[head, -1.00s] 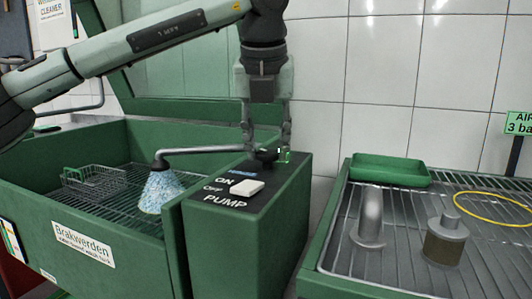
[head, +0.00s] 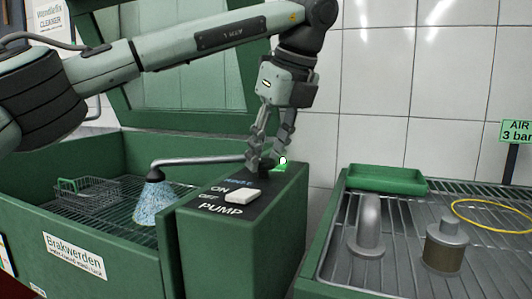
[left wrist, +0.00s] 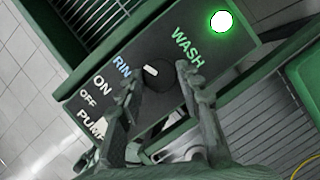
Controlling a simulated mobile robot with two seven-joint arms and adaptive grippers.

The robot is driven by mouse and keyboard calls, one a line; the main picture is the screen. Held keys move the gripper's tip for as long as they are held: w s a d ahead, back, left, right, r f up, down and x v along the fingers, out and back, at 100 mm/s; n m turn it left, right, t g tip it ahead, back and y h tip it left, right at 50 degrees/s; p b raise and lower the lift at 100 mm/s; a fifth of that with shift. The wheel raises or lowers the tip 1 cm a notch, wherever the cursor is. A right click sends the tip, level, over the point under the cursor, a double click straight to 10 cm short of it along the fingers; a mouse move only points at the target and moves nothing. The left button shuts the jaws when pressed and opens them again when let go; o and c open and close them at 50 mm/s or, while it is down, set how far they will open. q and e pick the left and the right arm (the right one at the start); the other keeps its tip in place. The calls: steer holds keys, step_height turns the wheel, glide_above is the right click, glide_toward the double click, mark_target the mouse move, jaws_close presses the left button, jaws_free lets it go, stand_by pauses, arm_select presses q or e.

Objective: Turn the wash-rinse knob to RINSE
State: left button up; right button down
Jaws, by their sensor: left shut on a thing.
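The wash-rinse knob (left wrist: 154,82) is black and round, with a short white mark near its upper edge, between the RINSE label (left wrist: 122,65) and the WASH label (left wrist: 188,48). In the head view the knob (head: 266,164) sits at the back of the pump box's top panel. My left gripper (head: 263,160) reaches down over it and is shut on it. In the left wrist view its fingers (left wrist: 160,84) stand on either side of the knob, and one covers part of RINSE. A lamp (left wrist: 221,21) beside WASH glows green-white. My right gripper is out of view.
The white pump switch (head: 243,196) is just in front of the knob on the green box (head: 235,245). A spout with a blue brush (head: 156,200) hangs over the wash basin at left. At right a rack holds metal parts (head: 445,245) and a green tray (head: 386,179).

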arm_select(q)
steer(key=shift+n, duration=0.4)
steer(key=o, duration=1.1)
steer(key=shift+o, duration=0.2)
steer(key=shift+r, duration=0.1)
steer(key=v, duration=1.1)
steer(key=shift+d+r, duration=0.2)
steer(key=shift+r, duration=0.2)
